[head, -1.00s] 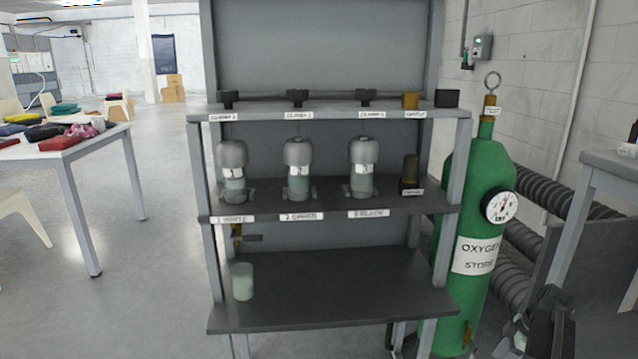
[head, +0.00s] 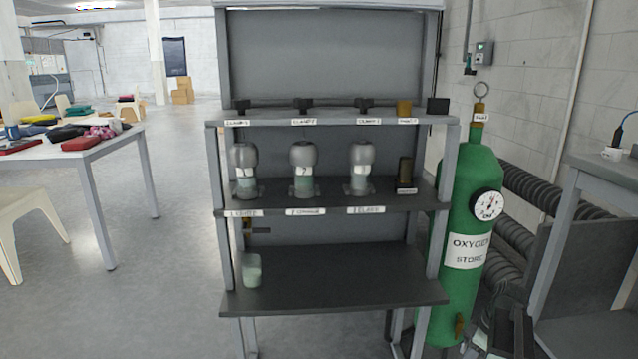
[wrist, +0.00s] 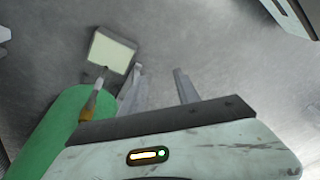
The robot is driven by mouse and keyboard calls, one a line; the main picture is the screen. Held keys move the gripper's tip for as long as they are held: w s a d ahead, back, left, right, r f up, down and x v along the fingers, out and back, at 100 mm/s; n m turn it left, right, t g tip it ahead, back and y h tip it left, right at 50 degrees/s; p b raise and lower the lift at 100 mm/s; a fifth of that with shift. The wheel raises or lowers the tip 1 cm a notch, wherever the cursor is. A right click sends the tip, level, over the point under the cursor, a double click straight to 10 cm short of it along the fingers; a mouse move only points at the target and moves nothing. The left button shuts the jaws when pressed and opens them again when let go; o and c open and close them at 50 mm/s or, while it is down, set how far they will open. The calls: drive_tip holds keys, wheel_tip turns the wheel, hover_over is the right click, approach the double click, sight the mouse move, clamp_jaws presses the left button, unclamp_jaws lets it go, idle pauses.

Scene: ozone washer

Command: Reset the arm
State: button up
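My gripper (wrist: 158,76) shows in the wrist view with its two fingers apart and nothing between them. Below the fingers is the pale, scuffed gripper body with a small lit indicator. The green oxygen cylinder (wrist: 48,132) lies to the left of the fingers in the wrist view, with a brass fitting (wrist: 92,100) near its edge. I cannot tell how far the fingers are from it. In the head view the same cylinder (head: 462,225) stands upright right of the rack. The gripper's fingers are not clearly visible there.
A grey rack (head: 335,280) holds three numbered jars (head: 303,168) on its middle shelf and a pale green cup (head: 251,270) on its lower shelf. A table (head: 110,148) stands left, a grey bench (head: 605,175) right. Floor (head: 140,300) at front left is clear.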

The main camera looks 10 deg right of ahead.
drive_tip(key=a+r+m+h+p, duration=0.1)
drive_tip(key=a+r+m+p, duration=0.2)
drive_tip(key=a, duration=0.9)
drive_tip(key=a+r+m+g+h+p, duration=0.15)
drive_tip(key=a+r+p, duration=0.25)
drive_tip(key=a, duration=0.8)
drive_tip(key=a+r+m+p, duration=0.3)
drive_tip(key=a+m, duration=0.1)
drive_tip(key=a, duration=0.7)
wheel_tip(320, 180, up, 36)
drive_tip(key=p, duration=3.6)
drive_tip(key=shift+w, duration=0.35)
